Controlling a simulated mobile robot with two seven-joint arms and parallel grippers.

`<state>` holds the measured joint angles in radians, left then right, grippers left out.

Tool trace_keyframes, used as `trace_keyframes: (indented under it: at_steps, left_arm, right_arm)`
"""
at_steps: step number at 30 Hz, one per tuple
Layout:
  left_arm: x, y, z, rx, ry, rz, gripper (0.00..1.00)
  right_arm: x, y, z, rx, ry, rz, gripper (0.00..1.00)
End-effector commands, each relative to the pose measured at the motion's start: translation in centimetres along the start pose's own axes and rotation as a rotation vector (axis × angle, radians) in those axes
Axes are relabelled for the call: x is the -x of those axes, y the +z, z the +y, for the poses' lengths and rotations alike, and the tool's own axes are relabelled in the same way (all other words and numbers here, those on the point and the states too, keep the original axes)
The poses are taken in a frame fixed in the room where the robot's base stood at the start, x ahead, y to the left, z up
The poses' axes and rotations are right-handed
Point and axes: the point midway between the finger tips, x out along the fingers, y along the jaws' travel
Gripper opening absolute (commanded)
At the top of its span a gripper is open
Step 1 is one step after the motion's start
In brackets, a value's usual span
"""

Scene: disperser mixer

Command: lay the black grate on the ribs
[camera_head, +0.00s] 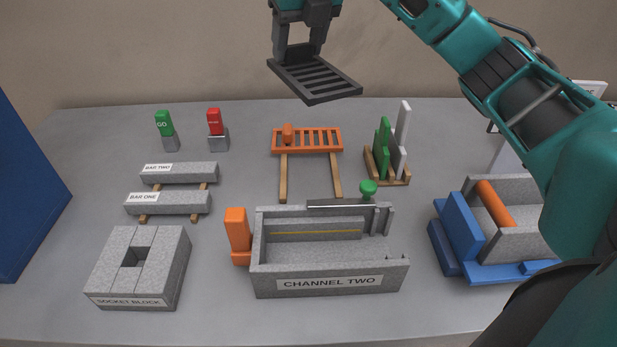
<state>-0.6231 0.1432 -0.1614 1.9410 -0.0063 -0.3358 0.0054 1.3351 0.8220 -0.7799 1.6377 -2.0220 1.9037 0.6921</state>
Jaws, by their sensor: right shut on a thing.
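The black grate (318,82) is a dark slotted plate in the upper middle of the head view. My right gripper (299,45) is shut on its back left end and holds it in the air, apart from everything on the table. Below and nearer stands a grey open box labelled CHANNEL TWO (330,283), with a yellow line along its inner back wall and small upright pieces at its right end. I cannot tell for certain which parts are the ribs. My left gripper is not in view.
An orange grate (337,140) lies on two wooden rails (336,178). A wooden rack (398,180) holds green and white plates. Grey bars (180,173), a socket block (135,285) and a blue-sided box (462,230) stand around.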

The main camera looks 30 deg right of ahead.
Motion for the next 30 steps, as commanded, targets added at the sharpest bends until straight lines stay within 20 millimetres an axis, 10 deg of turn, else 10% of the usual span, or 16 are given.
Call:
trace_keyframes:
  at_steps: [5, 21, 30]
  left_arm:
    - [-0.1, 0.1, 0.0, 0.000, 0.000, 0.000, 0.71]
    - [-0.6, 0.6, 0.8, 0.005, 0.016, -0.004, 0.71]
    - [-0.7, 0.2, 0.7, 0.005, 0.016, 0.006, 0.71]
  right_arm:
    - [-1.0, -0.2, -0.1, -0.028, -0.013, 0.001, 0.27]
    - [-13.0, -5.2, -0.1, -0.027, -0.011, 0.001, 0.27]
    - [-15.3, -6.1, -0.1, -0.027, -0.010, -0.001, 0.27]
